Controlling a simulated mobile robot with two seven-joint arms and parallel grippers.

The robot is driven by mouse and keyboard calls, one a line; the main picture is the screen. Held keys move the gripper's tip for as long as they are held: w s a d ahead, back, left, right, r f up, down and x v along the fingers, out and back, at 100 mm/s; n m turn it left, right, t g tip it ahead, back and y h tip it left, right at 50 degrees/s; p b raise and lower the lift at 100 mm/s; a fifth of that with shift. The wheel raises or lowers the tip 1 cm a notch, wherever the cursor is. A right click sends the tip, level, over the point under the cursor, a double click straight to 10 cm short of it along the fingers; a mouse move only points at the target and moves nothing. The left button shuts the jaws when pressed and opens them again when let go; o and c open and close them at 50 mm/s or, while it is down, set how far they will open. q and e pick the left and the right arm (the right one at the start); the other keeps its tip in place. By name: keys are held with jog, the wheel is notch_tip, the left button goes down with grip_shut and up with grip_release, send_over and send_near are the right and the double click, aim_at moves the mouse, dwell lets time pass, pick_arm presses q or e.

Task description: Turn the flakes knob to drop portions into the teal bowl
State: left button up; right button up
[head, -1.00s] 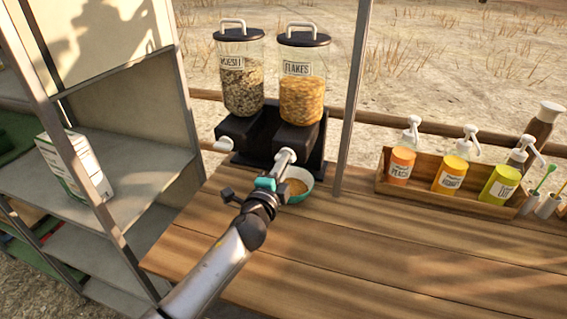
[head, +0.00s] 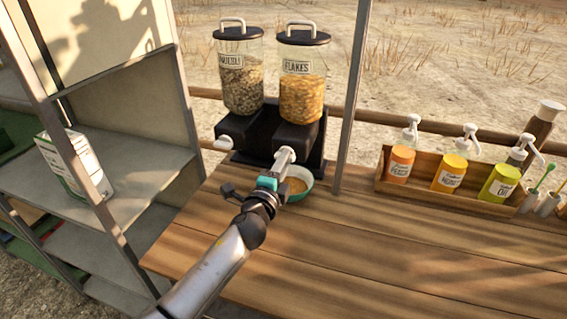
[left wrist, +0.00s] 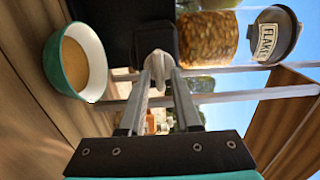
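The flakes dispenser (head: 301,95) is a clear canister with a dark lid, labelled FLAKES, on a black stand. It also shows sideways in the left wrist view (left wrist: 207,40). Its pale knob (left wrist: 156,62) faces me at the base. My left gripper (left wrist: 158,75) is at this knob, its two fingers closed on either side of it. The teal bowl (head: 302,194) stands on the table below the dispenser, partly hidden by my gripper. It holds a brown-orange layer in the left wrist view (left wrist: 66,84). My right gripper is not in view.
A muesli dispenser (head: 240,90) stands left of the flakes one. A metal post (head: 352,110) rises just right of the bowl. A wooden rack (head: 420,195) with pump bottles is farther right. Shelves (head: 120,170) stand left. The front tabletop (head: 400,260) is clear.

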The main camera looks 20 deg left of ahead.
pick_arm(q)
jog(key=shift+o, duration=0.8)
jog(key=shift+s, duration=0.15)
jog(key=s, duration=1.5)
jog(key=shift+a, duration=0.3)
